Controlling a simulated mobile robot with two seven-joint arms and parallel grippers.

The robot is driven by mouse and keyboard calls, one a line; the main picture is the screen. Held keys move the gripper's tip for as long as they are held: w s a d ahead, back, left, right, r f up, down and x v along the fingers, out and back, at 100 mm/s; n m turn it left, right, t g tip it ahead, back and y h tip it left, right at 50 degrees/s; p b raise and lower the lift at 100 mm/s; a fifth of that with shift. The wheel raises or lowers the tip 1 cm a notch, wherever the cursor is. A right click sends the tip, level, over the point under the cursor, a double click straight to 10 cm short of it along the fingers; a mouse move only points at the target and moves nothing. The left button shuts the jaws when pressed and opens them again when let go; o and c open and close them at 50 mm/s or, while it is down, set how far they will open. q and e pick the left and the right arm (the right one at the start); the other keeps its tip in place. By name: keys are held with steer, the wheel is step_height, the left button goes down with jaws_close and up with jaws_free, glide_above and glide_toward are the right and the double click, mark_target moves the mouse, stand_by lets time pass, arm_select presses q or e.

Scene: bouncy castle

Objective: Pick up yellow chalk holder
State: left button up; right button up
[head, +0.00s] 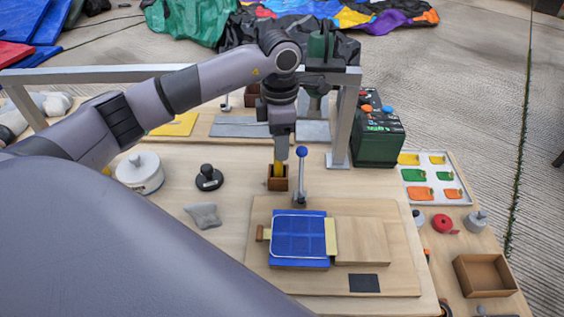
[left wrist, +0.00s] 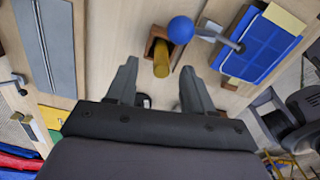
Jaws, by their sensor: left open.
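The yellow chalk holder (head: 278,168) stands upright in a small brown wooden box (head: 277,184) on the workbench. In the left wrist view the yellow holder (left wrist: 161,61) is a stubby cylinder rising from the box (left wrist: 158,37). My left gripper (head: 281,152) points down just above the holder in the head view. In the left wrist view its two fingers (left wrist: 159,70) are spread apart, with the holder's end between and slightly beyond the tips. Nothing is gripped. My right gripper does not show clearly in either view.
A blue-balled lever (head: 300,168) stands just right of the box. A blue panel (head: 299,240) lies on a wooden board in front. A metal frame post (head: 345,120) and a dark green box (head: 378,135) stand to the right. A black knob (head: 208,178) is at left.

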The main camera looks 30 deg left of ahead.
mark_target(278, 166)
arm_select(q)
steer(key=f, duration=0.6)
steer(key=shift+s+a, duration=0.1)
steer(key=shift+s, duration=0.15)
jaws_close()
